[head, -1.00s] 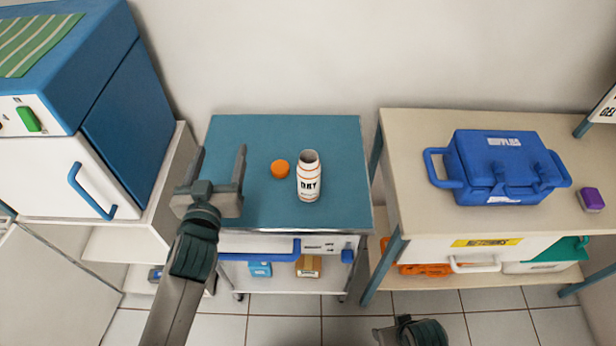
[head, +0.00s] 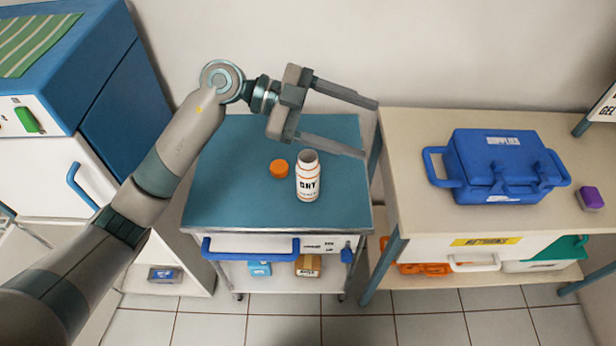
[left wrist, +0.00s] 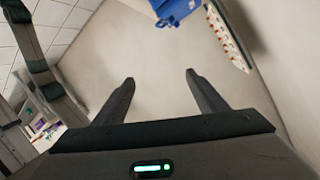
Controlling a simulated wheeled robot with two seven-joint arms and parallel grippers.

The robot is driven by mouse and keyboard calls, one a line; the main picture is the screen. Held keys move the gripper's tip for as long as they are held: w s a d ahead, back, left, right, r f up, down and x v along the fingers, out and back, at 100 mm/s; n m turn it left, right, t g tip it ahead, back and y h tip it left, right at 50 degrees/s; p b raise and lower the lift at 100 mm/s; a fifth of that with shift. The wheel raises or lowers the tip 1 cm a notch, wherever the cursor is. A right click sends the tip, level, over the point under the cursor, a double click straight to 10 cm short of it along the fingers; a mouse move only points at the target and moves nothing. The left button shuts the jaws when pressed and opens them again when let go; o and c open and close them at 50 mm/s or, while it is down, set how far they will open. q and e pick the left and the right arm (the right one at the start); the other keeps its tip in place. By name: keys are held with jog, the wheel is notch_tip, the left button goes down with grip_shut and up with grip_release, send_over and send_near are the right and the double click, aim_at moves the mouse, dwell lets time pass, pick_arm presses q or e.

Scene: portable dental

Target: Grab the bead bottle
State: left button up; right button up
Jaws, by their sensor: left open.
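The bead bottle (head: 308,178) is a white bottle with dark lettering and thin orange bands. It stands upright and uncapped on the teal cart top (head: 225,190) in the head view. An orange cap (head: 279,169) lies just left of it. My left gripper (head: 368,128) is open and empty, reaching across above the back of the cart, its fingers pointing right, past and behind the bottle. In the left wrist view its open fingers (left wrist: 160,78) show with nothing between them. I do not make out the bottle there. My right gripper is not in view.
A beige table (head: 415,200) stands on the right with a blue supplies case (head: 500,165) and a purple block (head: 590,198). A blue and white cabinet (head: 125,110) stands on the left. A wall is behind the cart. The cart's front drawer has a blue handle (head: 250,252).

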pick_arm(q)
jog(key=w+a+f+n+y, duration=0.1)
jog(key=w+a+f+y, duration=0.2)
jog(key=a+f+y, duration=0.15)
jog(key=n+t+y, duration=0.1)
jog(key=n+y, duration=0.2)
jog(key=y, duration=0.3)
send_near(302, 157)
notch_tip(302, 157, up, 3)
jog(key=s, duration=0.2)
jog(key=shift+a, duration=0.35)
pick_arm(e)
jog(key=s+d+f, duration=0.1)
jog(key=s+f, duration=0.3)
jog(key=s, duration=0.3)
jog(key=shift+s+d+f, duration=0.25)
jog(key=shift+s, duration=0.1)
